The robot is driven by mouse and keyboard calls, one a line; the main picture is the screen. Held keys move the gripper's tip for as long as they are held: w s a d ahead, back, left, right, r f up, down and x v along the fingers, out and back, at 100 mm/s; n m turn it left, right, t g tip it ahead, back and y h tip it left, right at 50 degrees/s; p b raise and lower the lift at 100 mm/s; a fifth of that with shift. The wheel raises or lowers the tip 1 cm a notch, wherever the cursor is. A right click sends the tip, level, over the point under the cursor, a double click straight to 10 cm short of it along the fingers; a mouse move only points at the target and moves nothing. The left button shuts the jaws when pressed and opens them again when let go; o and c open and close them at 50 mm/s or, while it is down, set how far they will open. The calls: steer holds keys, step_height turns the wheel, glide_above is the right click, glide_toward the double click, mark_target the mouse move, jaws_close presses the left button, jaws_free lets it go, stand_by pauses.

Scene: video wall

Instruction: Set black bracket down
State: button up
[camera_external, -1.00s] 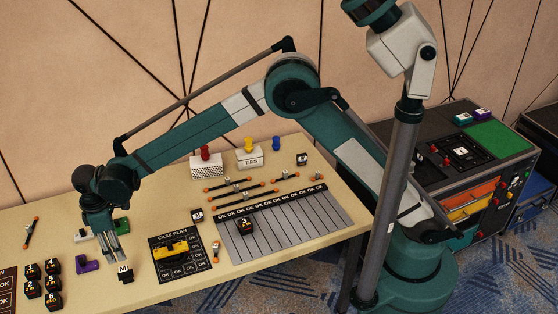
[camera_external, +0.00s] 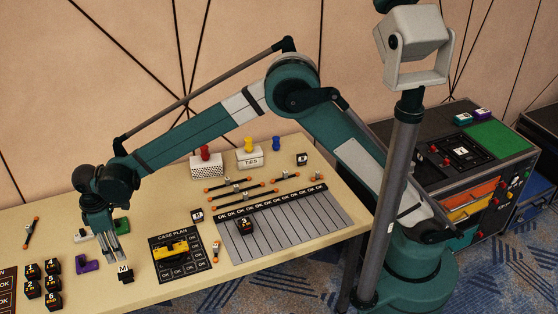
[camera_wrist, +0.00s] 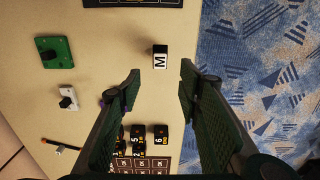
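My gripper (camera_external: 112,252) points down over the left part of the table, close to the black block marked M (camera_external: 125,274). In the wrist view my gripper (camera_wrist: 160,75) is open, its two fingers wide apart with nothing between them. The M block (camera_wrist: 160,58) shows a white lettered face and a black side, just beyond the fingertips. I cannot make out a black bracket for certain in either view. A purple bracket (camera_external: 88,264) lies left of my gripper; in the wrist view the left finger mostly hides it. Green (camera_external: 123,226) and white (camera_external: 82,236) pieces lie behind.
The case plan board (camera_external: 205,265) holds a yellow piece (camera_external: 172,249). Several numbered black cubes (camera_external: 52,280) stand at the left front. A grey slotted panel (camera_external: 300,230) carries a cube marked 3 (camera_external: 245,226). Linking rods (camera_external: 245,200) lie behind it. The table's front edge is near the M block.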

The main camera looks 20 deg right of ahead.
steer(key=w+d+r+m+t+y, duration=0.1)
steer(key=w+d+r+m, duration=0.1)
steer(key=w+d+r, duration=0.6)
steer(key=w+d+r+m, duration=0.2)
steer(key=w+d+r, duration=0.2)
steer(key=d, duration=0.8)
steer(key=w+d+r+m+t+y, duration=0.1)
steer(key=w+d+r+m, duration=0.1)
steer(key=w+d+r, duration=0.6)
steer(key=d+r+m, duration=0.2)
steer(key=d, duration=1.4)
steer(key=s+d+r+m+t, duration=0.1)
steer(key=s+d+r+m, duration=0.15)
steer(key=d, duration=1.05)
steer(key=s+d+r+m+t, duration=0.15)
steer(key=s+d, duration=0.25)
steer(key=d, duration=0.9)
steer(key=s+d+f+m+t+h, duration=0.1)
steer(key=s+d+f+m, duration=0.2)
steer(key=s+d, duration=0.3)
steer(key=s+d+f+m+t+h, duration=0.1)
steer(key=s+d+f+m, duration=0.2)
steer(key=d, duration=0.9)
steer(key=s, duration=0.3)
steer(key=shift+d+f+t, duration=0.2)
steer(key=shift+d+t, duration=0.05)
steer(key=shift+t, duration=0.1)
steer(key=shift+s, duration=0.1)
